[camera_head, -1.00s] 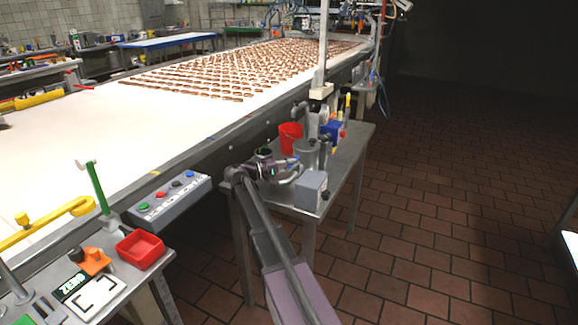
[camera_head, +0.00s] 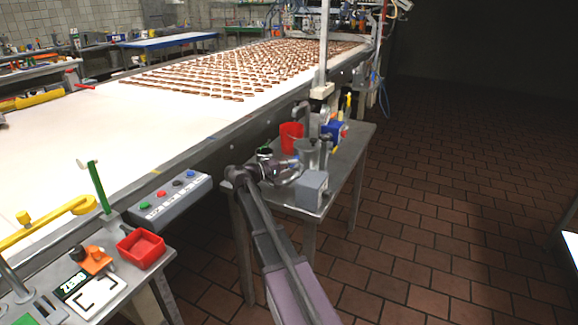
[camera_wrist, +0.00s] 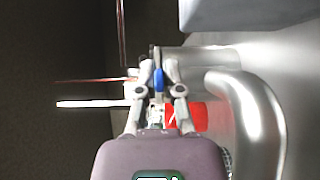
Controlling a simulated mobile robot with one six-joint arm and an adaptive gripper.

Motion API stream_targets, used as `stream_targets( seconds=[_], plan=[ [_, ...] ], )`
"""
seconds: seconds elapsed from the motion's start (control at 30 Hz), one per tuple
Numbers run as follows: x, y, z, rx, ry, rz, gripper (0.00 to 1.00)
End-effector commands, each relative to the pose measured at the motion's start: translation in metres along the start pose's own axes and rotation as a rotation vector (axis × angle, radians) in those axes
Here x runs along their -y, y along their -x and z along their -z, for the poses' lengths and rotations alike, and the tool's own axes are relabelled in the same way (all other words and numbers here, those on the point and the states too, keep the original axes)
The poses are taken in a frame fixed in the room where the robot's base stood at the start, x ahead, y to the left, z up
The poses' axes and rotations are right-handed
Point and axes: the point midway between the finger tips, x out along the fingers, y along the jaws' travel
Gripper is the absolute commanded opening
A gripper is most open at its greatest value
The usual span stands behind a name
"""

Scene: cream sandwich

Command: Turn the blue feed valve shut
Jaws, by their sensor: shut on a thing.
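The blue valve handle (camera_wrist: 158,80) is a small upright blue piece in the wrist view, between my finger pads. My gripper (camera_wrist: 158,70) is shut on it. The valve's metal body (camera_wrist: 198,60) lies just behind and to the right of the fingers. In the head view my gripper (camera_head: 297,168) is over the small side table, near a grey box. The handle is hidden or too small to make out there, and its turn angle cannot be read.
The grey side table (camera_head: 345,165) carries a red bucket (camera_head: 290,135), a grey pot (camera_head: 307,152) and a grey box (camera_head: 311,189). A thick curved metal pipe (camera_wrist: 255,115) is close right of my gripper. The conveyor (camera_head: 90,135) runs alongside. Tiled floor is free at right.

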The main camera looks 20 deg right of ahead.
Motion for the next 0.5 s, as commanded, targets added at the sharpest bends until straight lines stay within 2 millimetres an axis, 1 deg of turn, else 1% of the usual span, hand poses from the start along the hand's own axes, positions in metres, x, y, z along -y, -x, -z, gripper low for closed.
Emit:
stream_targets(
  seconds=[0.1,0.5],
  plan=[
    [-0.001,-0.004,-0.005,-0.057,0.000,-0.002,0.00],
    [-0.001,-0.015,-0.013,-0.327,0.001,-0.003,0.00]
  ],
)
